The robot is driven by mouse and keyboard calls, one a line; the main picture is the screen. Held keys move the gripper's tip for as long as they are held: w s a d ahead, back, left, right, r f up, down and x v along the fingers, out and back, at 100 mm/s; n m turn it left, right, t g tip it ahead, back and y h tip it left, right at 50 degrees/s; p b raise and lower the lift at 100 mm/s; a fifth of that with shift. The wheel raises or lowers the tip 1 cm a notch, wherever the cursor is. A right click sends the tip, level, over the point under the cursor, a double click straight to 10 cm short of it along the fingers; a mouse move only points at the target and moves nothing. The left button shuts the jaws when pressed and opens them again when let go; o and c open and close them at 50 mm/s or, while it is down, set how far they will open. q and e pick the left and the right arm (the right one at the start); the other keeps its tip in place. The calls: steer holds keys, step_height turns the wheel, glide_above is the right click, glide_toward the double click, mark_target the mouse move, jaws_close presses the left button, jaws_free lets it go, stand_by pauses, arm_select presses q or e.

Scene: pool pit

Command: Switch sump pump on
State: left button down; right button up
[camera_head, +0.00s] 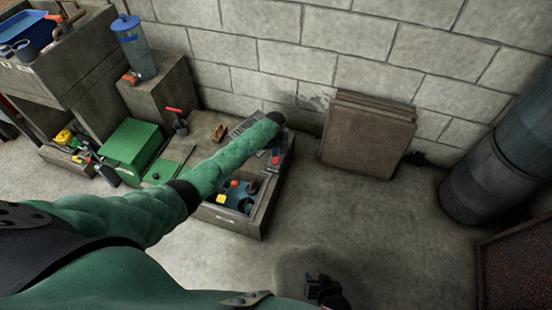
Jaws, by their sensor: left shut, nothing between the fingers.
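The sump pit (238,218) is a concrete box low in the middle of the view. Inside it are dark blue water, a yellow piece (221,199) and orange pieces. I cannot tell clearly which part is the pump. A small dark device with a red part (275,161) sits at the pit's right rim; I cannot make out whether it is the switch. My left arm reaches across the pit from the lower left. Its dark end, my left gripper (275,118), is shut and empty near the wall; its fingers are hardly visible. My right gripper (325,291) is low at the bottom edge, in shadow.
A green box (131,143) and a red-handled valve (178,121) stand left of the pit. A blue-topped clear cylinder (136,48) stands on a concrete block. Brown panels (367,136) lean on the block wall. The floor between is clear.

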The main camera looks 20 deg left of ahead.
arm_select(q)
steer(key=shift+r+p, duration=0.6)
steer(key=shift+p, duration=0.05)
steer(key=shift+r+p, duration=0.3)
arm_select(e)
step_height(320, 180, up, 8)
steer(key=w, duration=0.1)
steer(key=shift+g, duration=0.4)
steer(key=shift+s+f, duration=0.1)
steer(key=shift+f, duration=0.05)
